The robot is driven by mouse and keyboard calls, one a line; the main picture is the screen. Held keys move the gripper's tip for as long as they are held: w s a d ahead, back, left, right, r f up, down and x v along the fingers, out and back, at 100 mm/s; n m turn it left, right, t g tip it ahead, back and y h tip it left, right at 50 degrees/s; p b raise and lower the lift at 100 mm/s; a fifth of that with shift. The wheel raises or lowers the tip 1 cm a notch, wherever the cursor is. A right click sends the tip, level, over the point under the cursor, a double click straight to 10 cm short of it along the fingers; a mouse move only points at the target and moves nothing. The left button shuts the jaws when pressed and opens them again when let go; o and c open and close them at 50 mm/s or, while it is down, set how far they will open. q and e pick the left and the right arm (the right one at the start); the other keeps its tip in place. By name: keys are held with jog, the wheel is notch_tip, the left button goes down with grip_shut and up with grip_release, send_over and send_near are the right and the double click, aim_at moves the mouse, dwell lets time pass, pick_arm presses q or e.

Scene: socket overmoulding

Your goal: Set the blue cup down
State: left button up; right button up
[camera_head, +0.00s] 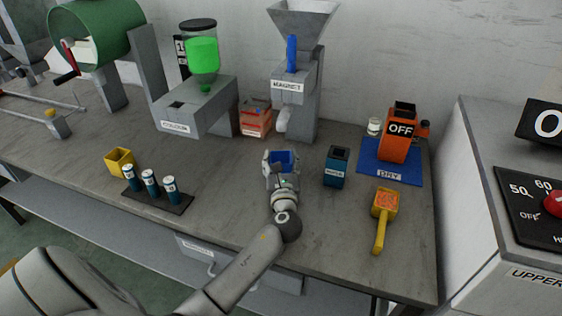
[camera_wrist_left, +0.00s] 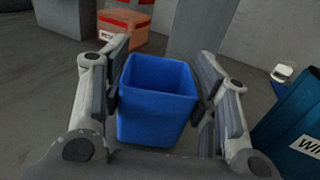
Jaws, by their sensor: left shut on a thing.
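The blue cup (camera_wrist_left: 155,105) is a square, open-topped container between the fingers of my left gripper (camera_wrist_left: 160,92) in the left wrist view. The gripper is shut on it, one finger on each side. In the head view the blue cup (camera_head: 282,158) shows upright within my left gripper (camera_head: 281,165), over the middle of the grey table (camera_head: 235,190). I cannot tell whether its base touches the table. Its lower part is hidden by the gripper in the head view. My right gripper is not in view.
A dark teal labelled box (camera_head: 336,168) stands close right of the gripper. The magnet machine (camera_head: 291,95) and an orange-brown box (camera_head: 255,118) stand behind. A yellow scoop (camera_head: 383,215) lies at right. A black tray (camera_head: 160,201) of cylinders and a yellow cup (camera_head: 120,161) are at left.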

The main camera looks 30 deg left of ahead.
pick_arm(q)
jog(key=shift+f, duration=0.1)
jog(key=o, duration=0.5)
jog(key=shift+f, duration=0.1)
jog(key=shift+c, duration=0.2)
jog(key=o, duration=0.4)
jog(key=shift+o, duration=0.2)
jog(key=shift+s+d, duration=0.1)
jog(key=shift+s, duration=0.05)
jog(key=v, duration=1.1)
jog(key=shift+s+d+r, duration=0.2)
jog(key=shift+s+r, duration=0.05)
